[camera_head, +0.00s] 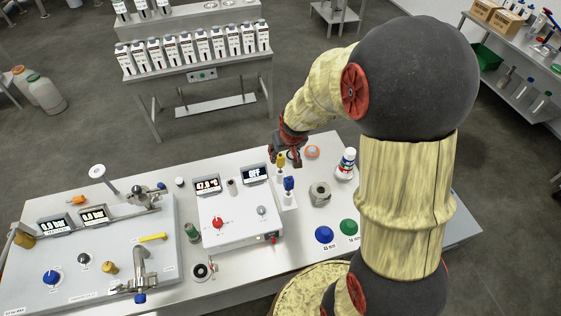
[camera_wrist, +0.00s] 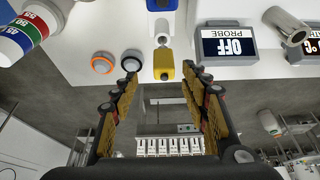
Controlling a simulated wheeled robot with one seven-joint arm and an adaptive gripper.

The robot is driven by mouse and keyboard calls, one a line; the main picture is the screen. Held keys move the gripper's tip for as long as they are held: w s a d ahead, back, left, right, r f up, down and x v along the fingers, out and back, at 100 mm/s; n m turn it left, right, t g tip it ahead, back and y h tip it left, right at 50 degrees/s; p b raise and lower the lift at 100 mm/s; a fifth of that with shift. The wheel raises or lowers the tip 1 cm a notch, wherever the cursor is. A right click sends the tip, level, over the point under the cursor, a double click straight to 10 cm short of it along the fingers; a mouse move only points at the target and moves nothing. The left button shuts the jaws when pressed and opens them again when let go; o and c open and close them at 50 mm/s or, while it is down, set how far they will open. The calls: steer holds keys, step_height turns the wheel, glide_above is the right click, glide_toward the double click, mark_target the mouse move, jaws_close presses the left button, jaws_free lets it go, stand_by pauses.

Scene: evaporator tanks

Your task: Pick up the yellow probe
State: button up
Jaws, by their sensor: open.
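The yellow probe (camera_head: 281,159) stands upright near the back edge of the white table, beside the OFF display. In the wrist view the yellow probe (camera_wrist: 163,66) shows between and slightly beyond my fingertips. My gripper (camera_wrist: 160,72) is open, with one finger on each side of the probe and a gap on both sides. In the head view my gripper (camera_head: 286,150) is right at the probe and partly covers it.
The white control box (camera_head: 241,222) with displays is left of the probes. A metal cylinder (camera_head: 320,194), a striped bottle (camera_head: 346,164) and an orange-ringed cap (camera_head: 312,152) are to the right. Blue (camera_head: 324,234) and green (camera_head: 348,227) caps lie in front. Behind is a carton shelf (camera_head: 198,62).

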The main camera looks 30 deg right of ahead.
mark_target(280, 156)
steer(key=x, duration=0.3)
steer(key=shift+w+a+f, duration=0.15)
steer(key=shift+w+a, duration=0.1)
steer(key=shift+w+f, duration=0.15)
steer(key=shift+f, duration=0.35)
steer(key=c, duration=1.1)
jaws_close()
